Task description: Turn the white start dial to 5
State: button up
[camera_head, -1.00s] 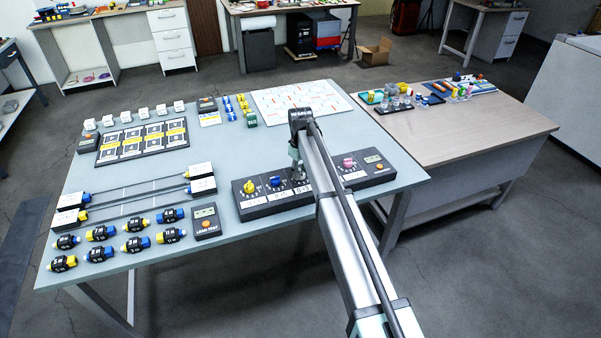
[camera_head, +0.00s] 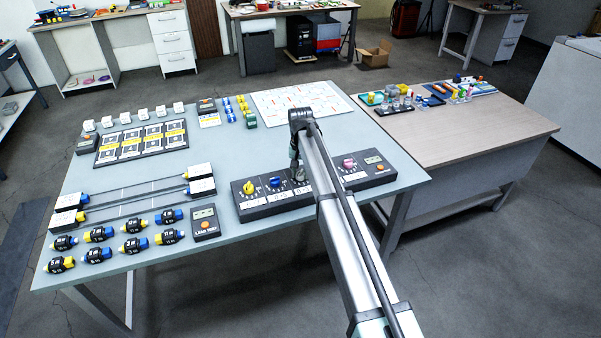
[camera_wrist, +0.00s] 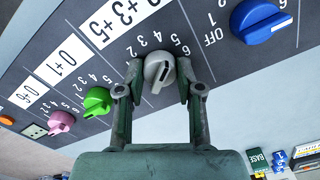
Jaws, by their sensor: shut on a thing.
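The white start dial (camera_wrist: 158,70), light grey-white with a dark pointer mark, sits on the black control panel (camera_head: 270,208). In the wrist view my gripper (camera_wrist: 159,80) has one finger on each side of the dial and is shut on it. Printed numbers, among them 3, 4, 5 and 6, curve around the dial on the side away from my palm. The dark mark lies toward my palm side; I cannot tell which number the dial is set to. In the head view my gripper (camera_head: 298,174) comes down on the panel and mostly hides the dial.
A blue dial (camera_wrist: 260,20) is on one side of my gripper; a green dial (camera_wrist: 97,100) and a pink dial (camera_wrist: 61,122) are on the other. A yellow dial (camera_head: 249,187) sits at the panel's left end.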

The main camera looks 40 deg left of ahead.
aim_at(301, 172)
jog(key=shift+s+f+m, duration=0.1)
jog(key=shift+m, duration=0.5)
jog(key=shift+d, duration=0.1)
jog(key=o, duration=1.2)
jog(key=shift+c, duration=0.2)
notch_tip(301, 172, up, 12)
